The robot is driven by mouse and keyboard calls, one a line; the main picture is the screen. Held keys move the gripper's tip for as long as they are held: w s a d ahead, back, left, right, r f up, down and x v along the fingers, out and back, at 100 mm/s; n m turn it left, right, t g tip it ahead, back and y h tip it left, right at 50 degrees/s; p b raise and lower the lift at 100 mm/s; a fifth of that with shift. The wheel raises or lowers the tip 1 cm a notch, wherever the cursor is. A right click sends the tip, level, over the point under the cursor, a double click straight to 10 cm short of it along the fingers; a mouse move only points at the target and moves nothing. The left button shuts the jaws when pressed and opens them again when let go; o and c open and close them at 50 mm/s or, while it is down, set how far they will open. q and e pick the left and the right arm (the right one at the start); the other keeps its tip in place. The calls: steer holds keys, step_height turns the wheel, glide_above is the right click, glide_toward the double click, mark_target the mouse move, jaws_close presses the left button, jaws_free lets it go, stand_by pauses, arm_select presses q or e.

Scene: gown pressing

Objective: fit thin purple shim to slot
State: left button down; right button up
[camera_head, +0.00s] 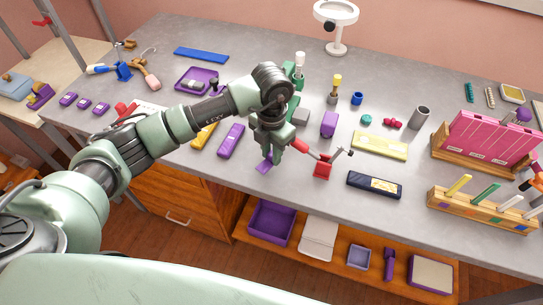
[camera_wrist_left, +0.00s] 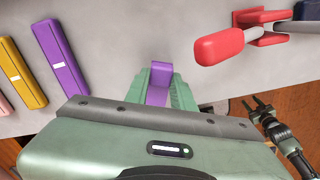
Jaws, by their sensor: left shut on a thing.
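My left gripper (camera_head: 271,155) is shut on a thin purple shim (camera_head: 263,168), which sticks out below its fingertips over the front part of the grey bench. In the left wrist view the shim (camera_wrist_left: 158,96) sits between the green fingers (camera_wrist_left: 160,82); its lower part is hidden behind the gripper body. A wooden block (camera_head: 480,212) at the front right holds upright yellow, green and white strips and has coloured squares on its face. I cannot make out an empty slot in it. My right gripper (camera_wrist_left: 258,104) shows only in the left wrist view, with its fingers apart and empty.
A red clamp (camera_head: 323,167) with a red handle stands close right of my left gripper. A dark blue case (camera_head: 375,185) and a yellow case (camera_head: 379,145) lie between it and the block. A pink rack (camera_head: 487,140) stands behind the block. A purple case (camera_head: 231,141) lies left.

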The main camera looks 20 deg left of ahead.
mark_target(268, 161)
arm_select(q)
step_height(268, 161, down, 3)
steer(key=shift+r+p, duration=0.1)
steer(key=shift+p, duration=0.2)
steer(key=shift+f, duration=0.25)
steer(key=c, duration=1.2)
jaws_free()
